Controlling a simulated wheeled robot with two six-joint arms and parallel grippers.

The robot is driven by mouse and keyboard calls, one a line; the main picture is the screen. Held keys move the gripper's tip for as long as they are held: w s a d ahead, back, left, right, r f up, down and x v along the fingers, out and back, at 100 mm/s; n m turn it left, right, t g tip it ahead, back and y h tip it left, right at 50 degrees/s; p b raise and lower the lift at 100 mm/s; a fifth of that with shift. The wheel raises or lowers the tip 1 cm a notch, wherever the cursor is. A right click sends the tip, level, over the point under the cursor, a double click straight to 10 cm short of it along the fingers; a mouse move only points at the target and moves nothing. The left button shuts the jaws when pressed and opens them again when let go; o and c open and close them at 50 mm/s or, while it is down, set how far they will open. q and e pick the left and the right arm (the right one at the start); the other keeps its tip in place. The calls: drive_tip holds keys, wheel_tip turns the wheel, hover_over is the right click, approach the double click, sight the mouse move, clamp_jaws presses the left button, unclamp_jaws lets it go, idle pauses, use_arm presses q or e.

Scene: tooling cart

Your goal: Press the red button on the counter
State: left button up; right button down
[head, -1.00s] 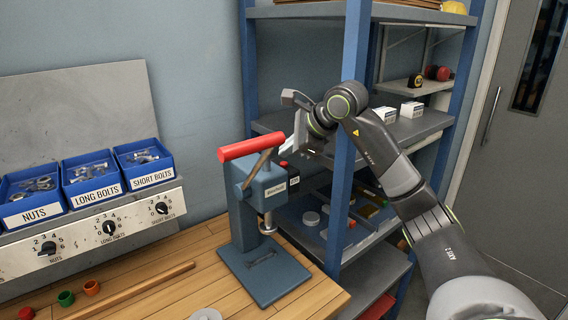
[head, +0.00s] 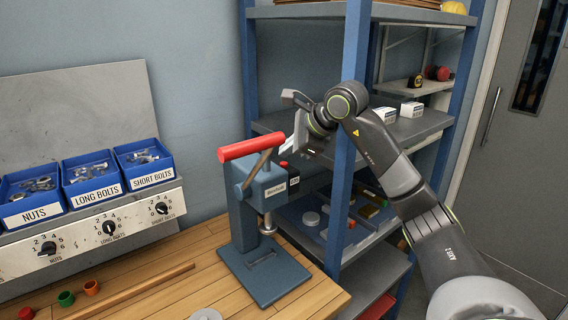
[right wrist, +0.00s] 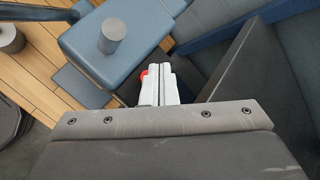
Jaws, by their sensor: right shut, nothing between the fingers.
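My right gripper (head: 304,150) is above and slightly right of the button in the head view, shut and empty. In the right wrist view the white fingers (right wrist: 159,80) are together, and the red button (right wrist: 143,75) shows just left of them, partly hidden. I cannot tell whether they touch. My left gripper is not in view.
The press's red handle (head: 252,149) rises close to the left of my right gripper. A blue shelf post (head: 345,150) stands close by, near my right arm. Blue bins (head: 92,195) of bolts and nuts stand at left.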

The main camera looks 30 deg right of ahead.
drive_tip(key=shift+f, duration=0.15)
drive_tip(key=shift+f+b, duration=0.25)
drive_tip(key=shift+b, duration=0.15)
drive_tip(key=shift+f+b, duration=0.4)
drive_tip(key=shift+f, duration=0.05)
idle(0.7)
drive_tip(key=shift+r, duration=0.1)
drive_tip(key=shift+r+p, duration=0.6)
drive_tip(key=shift+r, duration=0.2)
wheel_tip(320, 180, up, 5)
drive_tip(key=p, duration=0.3)
drive_tip(key=shift+p, duration=0.3)
